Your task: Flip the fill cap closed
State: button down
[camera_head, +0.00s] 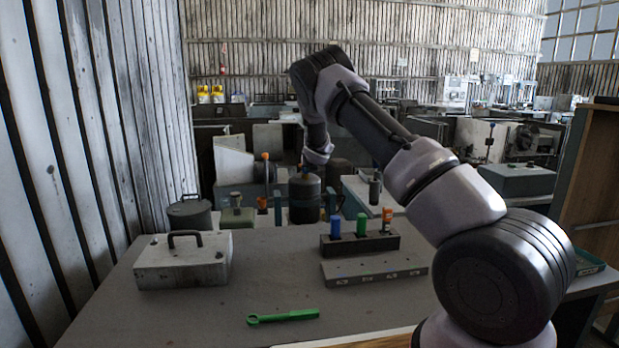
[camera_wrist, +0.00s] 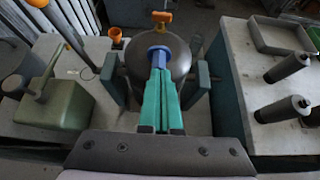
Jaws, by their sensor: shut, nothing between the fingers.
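A dark rounded tank (camera_wrist: 180,62) sits in the middle of the wrist view, with an orange fitting (camera_wrist: 162,17) at its far side. A dark canister (camera_head: 304,192) in the head view, below the end of my arm, appears to be the same tank. My gripper (camera_wrist: 158,52) is shut and empty, its green fingers together with blue at the tips, over the tank's top. Contact between the tips and the tank cannot be told. The fingers hide part of the tank's top. I cannot clearly make out the fill cap or its lid position.
An olive can (camera_wrist: 55,103) stands left of the tank; a bench with dark cylinders (camera_wrist: 283,108) is at right. On the near table lie a handled grey box (camera_head: 184,262), a green wrench (camera_head: 283,316) and a block with coloured pieces (camera_head: 360,245).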

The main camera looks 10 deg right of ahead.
jog(key=shift+w+r, duration=0.7)
jog(key=shift+w, duration=0.25)
jog(key=shift+w+r, duration=0.7)
jog(key=shift+w, duration=0.2)
jog(key=shift+w+r, duration=0.25)
jog(key=shift+w, duration=0.8)
jog(key=shift+w+d+f, duration=0.1)
jog(key=shift+w+f, duration=0.1)
jog(key=shift+w, duration=0.15)
jog(key=shift+r, duration=0.15)
jog(key=shift+r, duration=0.7)
jog(key=shift+s, duration=0.15)
